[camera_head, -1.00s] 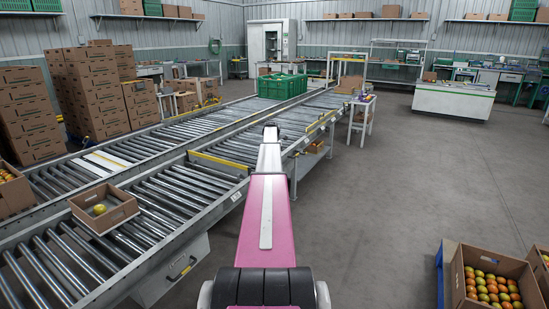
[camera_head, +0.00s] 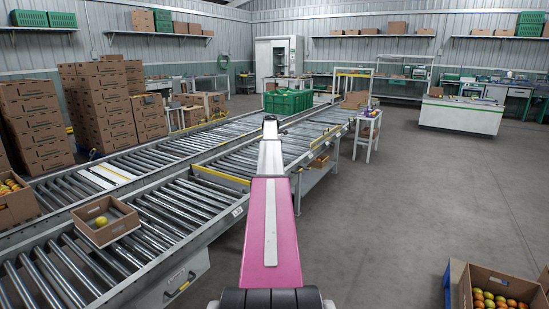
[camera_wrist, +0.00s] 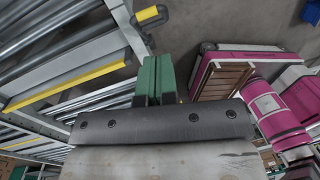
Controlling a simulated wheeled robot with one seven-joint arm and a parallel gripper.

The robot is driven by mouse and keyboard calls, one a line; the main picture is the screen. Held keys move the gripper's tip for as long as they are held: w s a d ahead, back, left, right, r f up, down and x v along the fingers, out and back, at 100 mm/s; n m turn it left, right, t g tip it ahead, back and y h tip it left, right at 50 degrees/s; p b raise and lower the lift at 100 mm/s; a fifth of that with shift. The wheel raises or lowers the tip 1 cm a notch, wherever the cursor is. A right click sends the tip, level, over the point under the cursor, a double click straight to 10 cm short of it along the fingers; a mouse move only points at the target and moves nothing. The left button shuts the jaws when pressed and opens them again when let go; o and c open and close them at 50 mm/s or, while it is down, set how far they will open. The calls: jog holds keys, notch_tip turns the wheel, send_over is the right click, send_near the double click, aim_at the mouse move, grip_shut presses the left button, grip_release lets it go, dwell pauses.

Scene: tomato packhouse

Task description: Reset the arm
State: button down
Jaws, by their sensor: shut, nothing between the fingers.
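My arm reaches straight forward in the head view, and its far end hides my gripper there. In the wrist view my gripper (camera_wrist: 155,80) shows its two green fingers pressed together, with nothing between them. The fingers are over the grey floor, beside the roller conveyor (camera_wrist: 62,80) with its yellow strip. My pink base shows at the right of the wrist view.
The roller conveyor (camera_head: 160,225) runs along the left, carrying an open carton (camera_head: 112,234) with one fruit and green crates (camera_head: 287,103) farther back. Carton stacks (camera_head: 105,110) stand behind it. A fruit carton (camera_head: 468,290) is at lower right. Open floor (camera_head: 400,200) lies right.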

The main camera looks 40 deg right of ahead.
dwell(0.6)
jog(key=s+a+f+m, duration=0.3)
jog(key=s+a+f, duration=0.15)
jog(key=a, duration=0.85)
jog(key=s+a+f+m, duration=0.4)
jog(key=a+f, duration=0.2)
jog(key=a, duration=0.8)
jog(key=s+a+f+m, duration=0.3)
jog(key=s+a+f, duration=0.15)
jog(key=a, duration=0.85)
jog(key=s+a+f+m, duration=0.2)
jog(key=s+a+m, duration=0.1)
jog(key=s+a, duration=0.5)
jog(key=s+a+f+m+t, duration=0.1)
jog(key=s+a+m, duration=0.3)
jog(key=s+a, duration=0.4)
jog(key=s+a+f+m, duration=0.3)
jog(key=s+a+m, duration=0.1)
jog(key=s+a, duration=0.4)
jog(key=shift+s+a+f+y, duration=0.15)
jog(key=shift+a+f+y, duration=0.25)
jog(key=shift+a, duration=0.8)
